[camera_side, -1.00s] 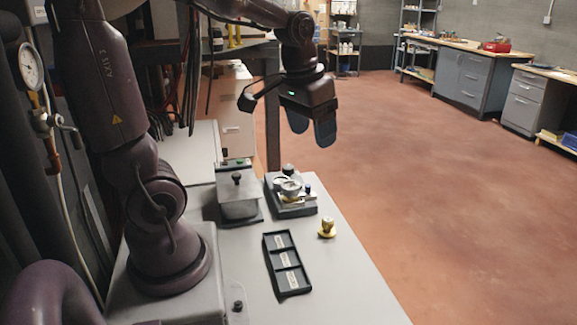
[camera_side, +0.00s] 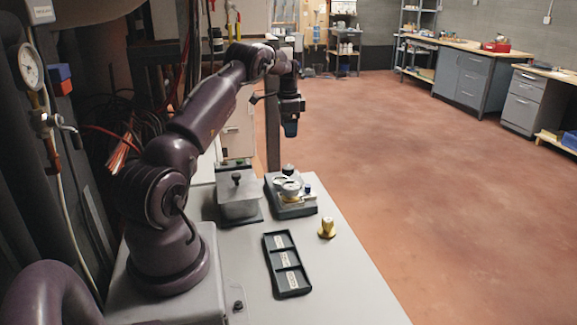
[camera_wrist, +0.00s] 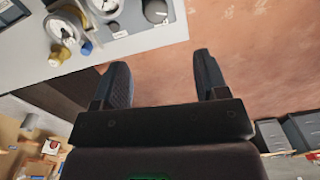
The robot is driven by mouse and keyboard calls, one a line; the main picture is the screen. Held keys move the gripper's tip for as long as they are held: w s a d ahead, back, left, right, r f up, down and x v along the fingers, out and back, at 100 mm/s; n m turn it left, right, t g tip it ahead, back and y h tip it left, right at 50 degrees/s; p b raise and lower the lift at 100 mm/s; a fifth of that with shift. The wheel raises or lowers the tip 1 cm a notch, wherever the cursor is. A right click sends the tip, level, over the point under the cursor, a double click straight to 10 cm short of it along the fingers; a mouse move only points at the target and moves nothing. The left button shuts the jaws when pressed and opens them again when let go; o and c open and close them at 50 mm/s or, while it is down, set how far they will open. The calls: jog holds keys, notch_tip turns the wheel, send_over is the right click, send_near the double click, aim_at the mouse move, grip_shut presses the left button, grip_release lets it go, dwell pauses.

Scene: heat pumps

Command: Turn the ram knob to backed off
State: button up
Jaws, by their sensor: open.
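My gripper (camera_side: 290,129) hangs past the far end of the bench, fingers down, touching nothing. In the wrist view its two fingers (camera_wrist: 160,64) are apart with nothing between them. A dark-based device (camera_side: 291,209) with round metal parts and a small dark blue knob (camera_side: 308,189) stands on the bench. In the wrist view, the blue knob (camera_wrist: 87,48) is left of the fingers. A small dark knob (camera_wrist: 115,27) and a round dial (camera_wrist: 104,6) sit at the top of that view. I cannot tell which is the ram knob, nor read its setting.
The bench's right front is bare. Open floor (camera_side: 420,190) lies to the right.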

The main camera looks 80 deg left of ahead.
aim_at(288, 166)
jog(key=shift+m, duration=0.5)
jog(key=f, duration=1.3)
jog(key=shift+d+f, duration=0.1)
jog(key=shift+d, duration=0.1)
jog(key=c, duration=0.9)
